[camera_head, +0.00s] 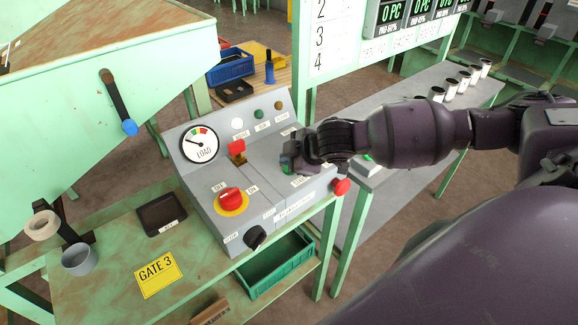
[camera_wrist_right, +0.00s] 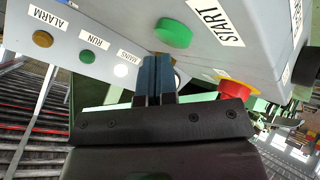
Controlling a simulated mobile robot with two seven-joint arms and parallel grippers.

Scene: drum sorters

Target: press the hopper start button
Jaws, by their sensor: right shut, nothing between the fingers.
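The hopper control panel (camera_head: 215,205) is a grey sloped box on a green bench. The round green button beside the START label shows clearly in the right wrist view (camera_wrist_right: 173,33). In the head view my right gripper largely covers that part of the panel. My right gripper (camera_head: 289,162) is over the panel's right part, with its fingers shut and empty. In the right wrist view its closed fingertips (camera_wrist_right: 157,60) are just below the green button in the picture. I cannot tell whether they touch it. My left gripper is not in view.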

